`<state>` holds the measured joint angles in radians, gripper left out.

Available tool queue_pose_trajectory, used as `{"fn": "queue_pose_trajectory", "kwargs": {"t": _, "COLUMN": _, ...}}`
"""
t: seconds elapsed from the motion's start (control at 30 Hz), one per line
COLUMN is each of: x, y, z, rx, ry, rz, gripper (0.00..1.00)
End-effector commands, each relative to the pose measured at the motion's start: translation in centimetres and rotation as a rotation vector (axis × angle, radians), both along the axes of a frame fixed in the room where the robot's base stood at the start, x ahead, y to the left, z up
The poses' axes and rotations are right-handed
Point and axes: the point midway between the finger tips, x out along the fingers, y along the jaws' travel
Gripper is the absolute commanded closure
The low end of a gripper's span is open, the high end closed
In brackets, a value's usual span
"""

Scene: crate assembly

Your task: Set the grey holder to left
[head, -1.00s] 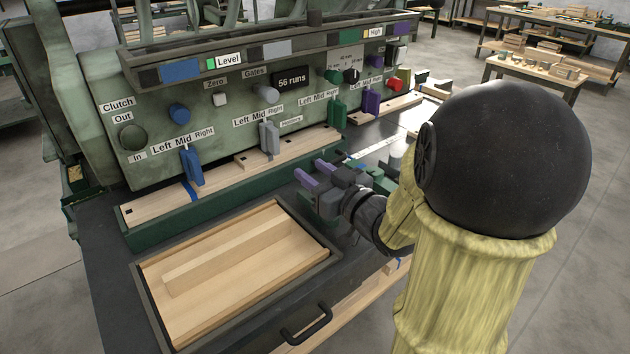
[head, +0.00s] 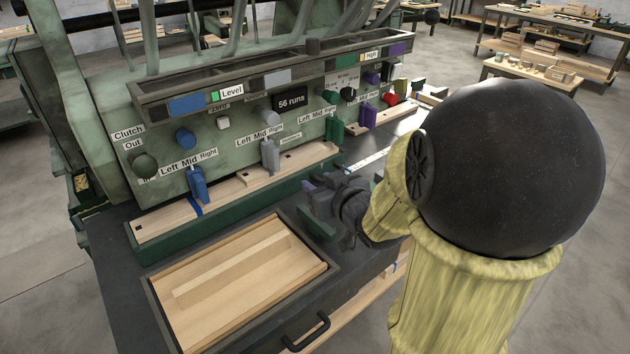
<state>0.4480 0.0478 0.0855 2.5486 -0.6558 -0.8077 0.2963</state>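The grey holder (head: 270,156) stands upright at the machine's front, behind the wooden rail (head: 245,186). It sits below a "Left Mid Right" label (head: 260,135), roughly under Mid to Right; its exact setting is hard to tell. My gripper (head: 308,189) is in front of the machine, to the right of and nearer than the grey holder, apart from it. One purple fingertip shows clearly; the other is hidden or unclear, so the opening cannot be judged. I see nothing clearly held.
A blue holder (head: 197,184) stands left of the grey one; green (head: 335,131) and purple (head: 368,117) holders stand right. A tray (head: 160,302) with wooden boards lies in front. A green piece (head: 317,224) is close beside my gripper. Dark bench surface is free left of the tray.

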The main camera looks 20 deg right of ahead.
Motion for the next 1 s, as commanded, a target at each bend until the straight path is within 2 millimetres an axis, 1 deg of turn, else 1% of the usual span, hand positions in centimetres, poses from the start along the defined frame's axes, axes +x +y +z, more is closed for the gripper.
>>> {"fn": "queue_pose_trajectory", "kwargs": {"t": 0.03, "x": 0.0, "y": 0.1, "z": 0.8, "rx": -0.004, "ry": 0.020, "rz": -0.009, "gripper": 0.62}}
{"fn": "queue_pose_trajectory", "kwargs": {"t": 0.47, "x": -1.2, "y": 0.2, "z": 2.0, "rx": -0.041, "ry": 0.219, "rz": -0.089, "gripper": 0.62}}
{"fn": "queue_pose_trajectory", "kwargs": {"t": 0.77, "x": -2.7, "y": 0.5, "z": 2.9, "rx": -0.054, "ry": 0.364, "rz": -0.133, "gripper": 0.62}}
{"fn": "queue_pose_trajectory", "kwargs": {"t": 1.0, "x": -4.3, "y": 0.9, "z": 3.8, "rx": -0.060, "ry": 0.486, "rz": -0.159, "gripper": 0.62}}
